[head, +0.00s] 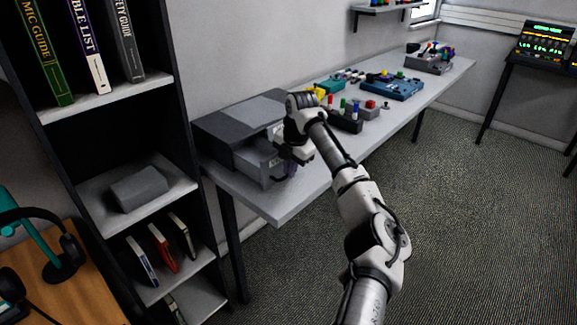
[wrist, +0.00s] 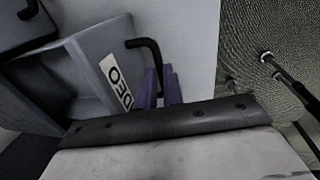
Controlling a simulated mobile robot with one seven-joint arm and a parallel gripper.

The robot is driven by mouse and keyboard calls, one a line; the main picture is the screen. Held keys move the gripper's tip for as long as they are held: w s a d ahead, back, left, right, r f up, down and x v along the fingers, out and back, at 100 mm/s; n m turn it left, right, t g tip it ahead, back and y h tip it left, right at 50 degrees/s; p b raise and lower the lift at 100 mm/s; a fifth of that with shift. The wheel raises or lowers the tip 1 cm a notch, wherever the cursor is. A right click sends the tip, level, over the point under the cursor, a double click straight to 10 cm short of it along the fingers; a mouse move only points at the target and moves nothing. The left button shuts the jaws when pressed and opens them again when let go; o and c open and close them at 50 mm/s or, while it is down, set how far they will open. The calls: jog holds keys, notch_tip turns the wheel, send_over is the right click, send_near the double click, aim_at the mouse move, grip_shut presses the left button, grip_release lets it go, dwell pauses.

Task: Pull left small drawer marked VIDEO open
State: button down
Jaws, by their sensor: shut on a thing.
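The small drawer marked VIDEO (wrist: 91,62) stands out from its cabinet (head: 225,135), and its hollow inside shows in the wrist view. Its white label (wrist: 116,80) is partly covered, with only "DEO" readable. A black bent handle (wrist: 147,46) sits on the drawer front. My gripper (wrist: 160,88) has purple fingers on both sides of the handle's lower part and is shut on it. In the head view, my wrist hides much of the drawer front (head: 262,163).
Another black handle (wrist: 28,10) shows at the wrist view's top left. The grey table (head: 283,208) has a bare front corner. A black block with coloured knobs (head: 345,123) and a blue board (head: 392,88) lie farther along it. A dark bookshelf (head: 190,150) stands at left.

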jog(key=shift+s+d+r, duration=0.2)
jog(key=shift+d, duration=0.25)
jog(key=c, duration=1.5)
grip_release()
jog(key=shift+a+f, duration=0.1)
jog(key=shift+f, duration=0.05)
jog(key=r, duration=0.4)
jog(key=s+d+r+b, duration=0.1)
jog(key=r, duration=0.4)
jog(key=r+b, duration=0.1)
jog(key=r, duration=0.3)
jog(key=shift+s+d+r, duration=0.35)
